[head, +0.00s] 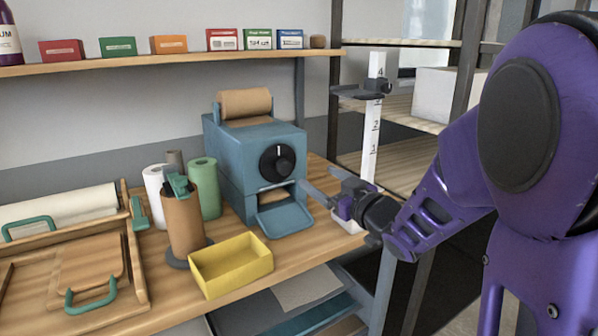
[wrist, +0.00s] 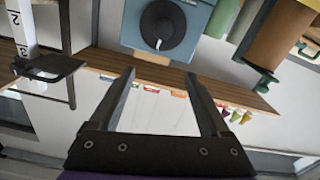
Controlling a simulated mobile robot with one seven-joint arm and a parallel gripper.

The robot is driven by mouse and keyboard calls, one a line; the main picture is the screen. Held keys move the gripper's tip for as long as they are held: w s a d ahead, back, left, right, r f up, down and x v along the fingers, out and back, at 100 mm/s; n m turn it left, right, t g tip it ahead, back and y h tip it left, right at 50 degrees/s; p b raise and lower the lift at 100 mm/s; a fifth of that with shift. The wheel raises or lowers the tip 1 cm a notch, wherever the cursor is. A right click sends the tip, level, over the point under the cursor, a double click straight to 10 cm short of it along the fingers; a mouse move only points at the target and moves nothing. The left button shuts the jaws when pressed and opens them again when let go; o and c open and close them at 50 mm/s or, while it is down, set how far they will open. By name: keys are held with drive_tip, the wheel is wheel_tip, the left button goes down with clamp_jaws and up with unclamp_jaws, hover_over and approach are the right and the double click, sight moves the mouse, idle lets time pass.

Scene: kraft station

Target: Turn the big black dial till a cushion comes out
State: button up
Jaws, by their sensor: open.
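The big black dial (head: 278,163) is on the front of a blue machine (head: 228,150), and its white mark points up. The dial also shows at the top of the wrist view (wrist: 163,25), which looks upside down, with the mark pointing down there. A brown paper roll (head: 245,103) sits on top of the machine. Below the dial is an opening with a blue chute (head: 284,216); something brownish shows inside, unclear what. No cushion is clearly visible. My gripper (head: 318,180) is open and empty, to the right of the dial and apart from it; its fingers also show in the wrist view (wrist: 160,74).
A yellow tray (head: 231,268) stands in front of the machine. A brown roll on a stand (head: 184,222) and a green roll (head: 205,187) are to its left. A white numbered post (head: 372,130) with a black arm stands behind my gripper. A shelf (head: 170,60) runs above.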

sight(286, 167)
drive_tip(key=w+a+f, duration=0.1)
drive_tip(key=w+a, duration=0.1)
drive_tip(key=w, duration=0.2)
drive_tip(key=w+a+f+m, duration=0.1)
drive_tip(key=w+a, duration=0.2)
drive_tip(key=w, duration=0.1)
drive_tip(key=w+a+f+m, duration=0.1)
drive_tip(key=w+a, duration=0.2)
drive_tip(key=w, duration=0.1)
drive_tip(key=shift+w, duration=0.35)
clamp_jaws()
idle(0.3)
